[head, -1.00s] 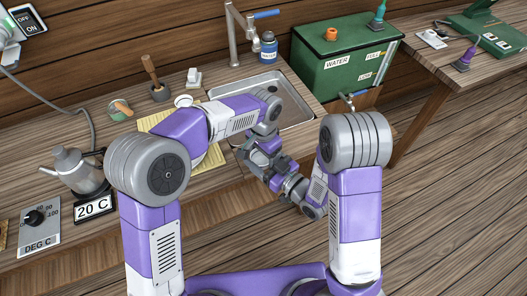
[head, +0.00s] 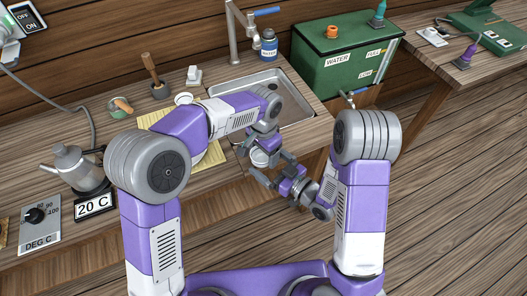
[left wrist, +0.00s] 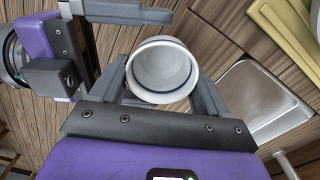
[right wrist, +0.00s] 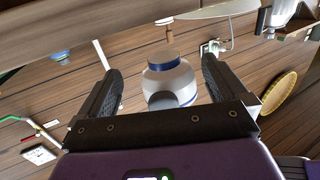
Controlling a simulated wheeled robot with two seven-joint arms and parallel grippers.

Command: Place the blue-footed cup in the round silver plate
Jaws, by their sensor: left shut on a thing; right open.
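The white cup with blue bands (left wrist: 162,68) sits between the fingers of my left gripper (left wrist: 163,72), which is shut on it. Its open mouth faces the left wrist camera. In the head view the cup (head: 260,158) is held off the counter, in front of its front edge. My right gripper (head: 270,170) is open and close to the cup. In the right wrist view the cup (right wrist: 169,80) shows its blue foot between the spread fingers, apart from both. The round silver plate cannot be made out clearly; my left arm covers part of the counter.
A yellow slatted mat (head: 153,121) lies partly under my left arm. A metal sink (head: 290,100) is behind the grippers. A green water tank (head: 343,62) stands at the back right.

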